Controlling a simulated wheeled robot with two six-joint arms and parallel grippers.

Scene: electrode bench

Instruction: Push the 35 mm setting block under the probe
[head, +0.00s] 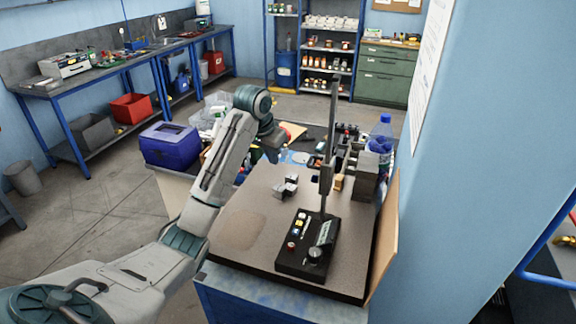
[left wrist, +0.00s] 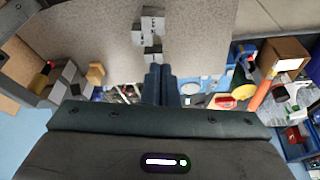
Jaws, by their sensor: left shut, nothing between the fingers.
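Several small grey setting blocks (head: 285,187) sit close together on the bench's granite-like plate. In the left wrist view, grey blocks with dark markings (left wrist: 152,25) lie just beyond my fingertips; I cannot read which one is 35 mm. The gauge has a black base (head: 308,246) with buttons and a tall dark column (head: 328,145). The probe tip is not clear to me. My left gripper (left wrist: 160,72) is shut and empty, pointing at the blocks. In the head view the left gripper (head: 272,152) is behind the blocks, partly hidden by its own wrist. My right gripper is not in view.
A tan block (left wrist: 96,73) and larger grey blocks (head: 366,178) stand to the right of the column in the head view. A blue-capped bottle (head: 381,135) and loose tools crowd the back. A blue-purple box (head: 170,145) stands left. The plate's front left (head: 240,235) is clear.

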